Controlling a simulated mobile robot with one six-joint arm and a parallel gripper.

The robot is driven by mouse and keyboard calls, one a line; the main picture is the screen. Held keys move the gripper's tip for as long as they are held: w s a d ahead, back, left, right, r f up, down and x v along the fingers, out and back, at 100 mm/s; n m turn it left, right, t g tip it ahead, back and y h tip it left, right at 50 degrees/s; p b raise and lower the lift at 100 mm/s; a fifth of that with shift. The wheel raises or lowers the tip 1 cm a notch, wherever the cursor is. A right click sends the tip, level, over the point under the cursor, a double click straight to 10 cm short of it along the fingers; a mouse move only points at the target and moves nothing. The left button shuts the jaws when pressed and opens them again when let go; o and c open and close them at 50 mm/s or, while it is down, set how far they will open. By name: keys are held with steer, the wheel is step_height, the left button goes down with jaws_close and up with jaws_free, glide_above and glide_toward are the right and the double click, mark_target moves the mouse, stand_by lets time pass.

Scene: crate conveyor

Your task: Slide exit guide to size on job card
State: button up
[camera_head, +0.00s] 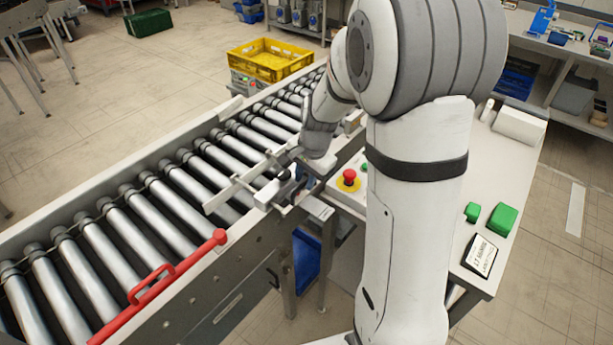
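A pale grey guide rail (232,193), which looks like the exit guide, lies across the near side of the roller conveyor. My gripper (287,189) is at the near end of this rail, above the conveyor's near side frame. Its fingers are small and dark, and I cannot tell whether they are open or closed on the guide. A card with dark printing (481,256), apparently the job card, lies on the bench at right; its text is too small to read with certainty.
A red bar with a handle (165,283) runs along the conveyor's near edge. A red stop button (349,177) stands close to my gripper's right. Green blocks (502,219) lie on the bench (465,205). A yellow crate (270,62) stands at the conveyor's far end. The visible rollers (130,235) are bare.

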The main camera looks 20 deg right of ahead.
jaws_close()
steer(key=shift+d, duration=0.1)
